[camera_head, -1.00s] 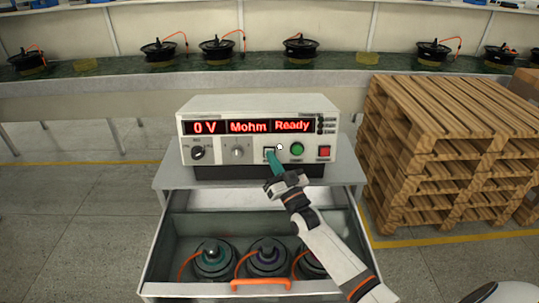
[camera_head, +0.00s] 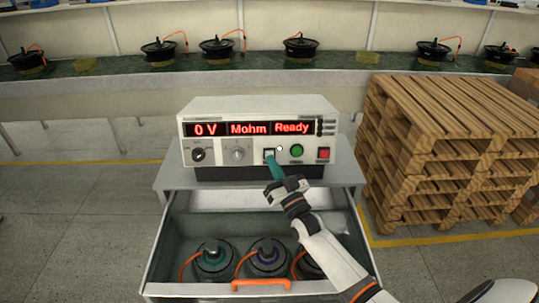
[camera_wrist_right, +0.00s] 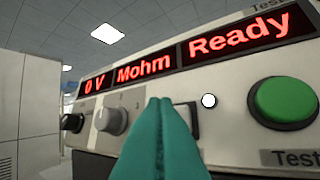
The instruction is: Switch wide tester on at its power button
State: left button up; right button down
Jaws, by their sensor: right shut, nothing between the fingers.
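The wide tester (camera_head: 258,108) stands on the cabinet top, its red display lit with "0 V", "Mohm" and "Ready". Its square power button (camera_head: 269,154) sits between the grey knob and the green button; the button also shows partly in the right wrist view (camera_wrist_right: 188,116), behind my fingers. My right gripper (camera_head: 272,163) is shut and empty, its teal fingertips just in front of and below the button. In the right wrist view the closed fingers (camera_wrist_right: 160,112) point at the panel beside the button's left part; contact cannot be told. My left gripper is not in view.
The green button (camera_head: 296,150) and red button (camera_head: 323,154) lie right of the power button. An open drawer (camera_head: 180,228) below holds several hub motors. Stacked wooden pallets (camera_head: 440,140) stand at the right. A conveyor with motors runs behind.

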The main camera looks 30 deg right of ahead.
jog(key=s+p, duration=0.1)
jog(key=s+a+p, duration=0.1)
jog(key=s, duration=0.1)
jog(key=s+a+r+p, duration=0.1)
jog(key=shift+s+a+r+p, duration=0.1)
jog(key=shift+s+p, duration=0.05)
jog(key=shift+p, duration=0.2)
jog(key=s+a+r+p, duration=0.1)
jog(key=s+a+p, duration=0.2)
jog(key=s, duration=0.3)
jog(key=shift+r+p, duration=0.4)
jog(key=shift+p, duration=0.3)
